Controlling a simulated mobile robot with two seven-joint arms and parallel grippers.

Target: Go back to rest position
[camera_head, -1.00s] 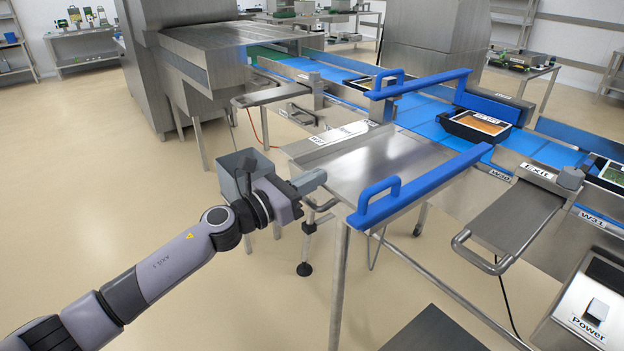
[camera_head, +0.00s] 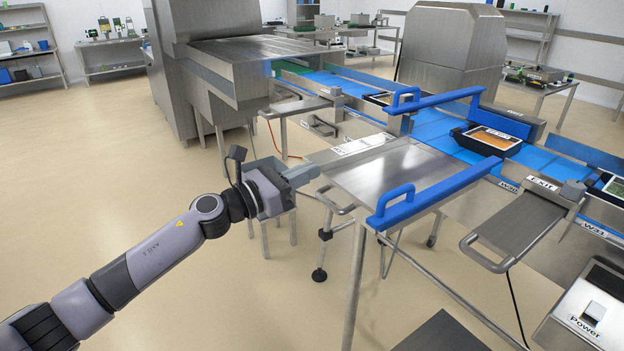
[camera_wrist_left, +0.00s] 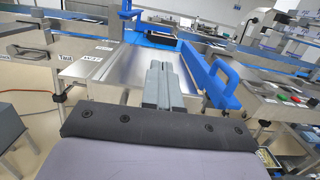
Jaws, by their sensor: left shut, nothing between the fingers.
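My left gripper (camera_head: 304,175) reaches in from the left in the head view and is held in front of the left end of the steel table (camera_head: 372,178). In the left wrist view its grey fingers (camera_wrist_left: 162,84) are together, with nothing between them, and point toward the table. My right gripper does not show in either view.
Blue rails with handles (camera_head: 398,200) edge the steel table. A blue conveyor (camera_head: 440,132) behind carries a black tray with orange contents (camera_head: 490,140). An exit tray (camera_head: 525,232) and a power box (camera_head: 590,315) stand at the right. The floor at left is clear.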

